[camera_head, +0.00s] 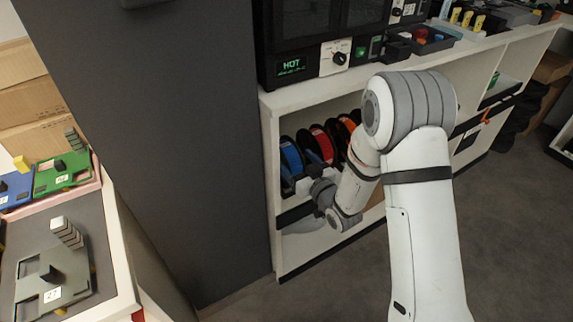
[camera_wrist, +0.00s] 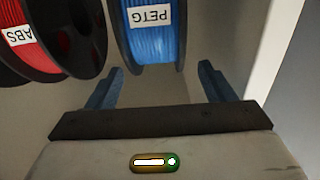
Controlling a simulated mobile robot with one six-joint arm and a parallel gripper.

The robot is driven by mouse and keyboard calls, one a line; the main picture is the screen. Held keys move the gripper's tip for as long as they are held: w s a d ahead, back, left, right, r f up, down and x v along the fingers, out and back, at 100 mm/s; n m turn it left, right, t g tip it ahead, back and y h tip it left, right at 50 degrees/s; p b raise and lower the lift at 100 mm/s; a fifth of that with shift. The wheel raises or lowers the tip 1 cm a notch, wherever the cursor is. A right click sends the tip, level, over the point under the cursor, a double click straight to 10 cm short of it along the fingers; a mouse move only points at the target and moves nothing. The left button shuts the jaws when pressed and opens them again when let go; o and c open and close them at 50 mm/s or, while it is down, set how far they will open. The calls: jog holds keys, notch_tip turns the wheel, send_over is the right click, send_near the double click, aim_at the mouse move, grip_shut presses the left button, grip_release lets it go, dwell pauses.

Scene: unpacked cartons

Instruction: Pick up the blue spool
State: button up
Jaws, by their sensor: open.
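The blue spool (camera_head: 291,157) stands upright at the left end of a row of spools in the white shelf compartment in the head view. In the wrist view the blue spool (camera_wrist: 153,38) has black flanges and a white PETG label, and its top part is cut off by the frame. My gripper (camera_wrist: 160,85) is open in the wrist view. Its two fingers lie left and right of the blue spool's near edge, with nothing visibly clamped between them. In the head view my gripper's fingers are hard to make out in front of the compartment.
A red spool (camera_wrist: 50,35) labelled ABS stands close to the left of the blue one in the wrist view. The compartment's white side wall (camera_wrist: 262,50) rises on the right. A black oven-like appliance (camera_head: 320,45) stands on the shelf unit's top. A tall dark panel (camera_head: 180,130) borders the shelf.

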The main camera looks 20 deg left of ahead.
aim_at(289, 151)
jog(key=x, duration=0.5)
jog(key=shift+w+b, duration=0.15)
jog(key=shift+b, duration=0.2)
jog(key=shift+c, duration=0.3)
jog(key=shift+r, duration=0.1)
grip_shut()
